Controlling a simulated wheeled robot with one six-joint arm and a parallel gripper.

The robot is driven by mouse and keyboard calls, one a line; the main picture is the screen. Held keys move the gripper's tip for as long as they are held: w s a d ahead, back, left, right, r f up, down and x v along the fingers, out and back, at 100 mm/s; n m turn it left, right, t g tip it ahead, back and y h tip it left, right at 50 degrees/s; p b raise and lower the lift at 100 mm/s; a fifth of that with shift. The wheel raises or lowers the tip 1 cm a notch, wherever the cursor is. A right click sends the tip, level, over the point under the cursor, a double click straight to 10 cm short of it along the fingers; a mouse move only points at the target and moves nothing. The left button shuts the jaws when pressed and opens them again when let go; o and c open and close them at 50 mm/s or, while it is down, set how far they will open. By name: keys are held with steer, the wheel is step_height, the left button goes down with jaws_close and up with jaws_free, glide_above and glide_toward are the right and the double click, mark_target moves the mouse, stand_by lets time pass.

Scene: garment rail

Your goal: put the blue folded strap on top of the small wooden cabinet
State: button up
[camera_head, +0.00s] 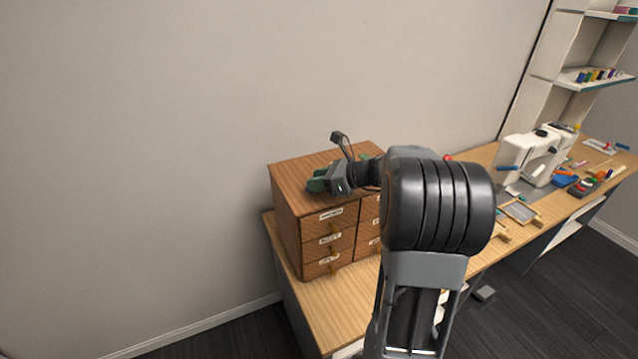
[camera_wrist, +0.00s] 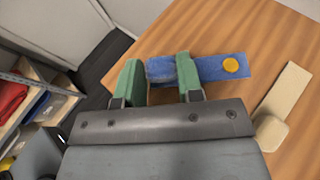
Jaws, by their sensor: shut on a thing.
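The small wooden cabinet (camera_head: 300,180) stands on the workbench against the wall, with labelled drawers on its front. My gripper (camera_head: 318,182) is low over the left part of the cabinet top. In the wrist view, the green fingers of my gripper (camera_wrist: 160,82) are closed about the blue folded strap (camera_wrist: 212,69), which has a yellow round button at its right end. The strap appears at or just above the wood; I cannot tell whether it touches. In the head view the strap is hidden by my gripper.
A pale flat wooden piece (camera_wrist: 285,95) lies on the wood right of the strap. The workbench (camera_head: 330,310) extends right to a white sewing machine (camera_head: 530,155) and small tools. Shelves (camera_head: 590,80) stand at the far right. The cabinet's left edge is close to my gripper.

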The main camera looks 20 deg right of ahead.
steer(key=shift+f, duration=0.65)
steer(key=shift+f, duration=0.1)
steer(key=shift+f, duration=0.15)
steer(key=o, duration=1)
steer(key=shift+c, duration=0.2)
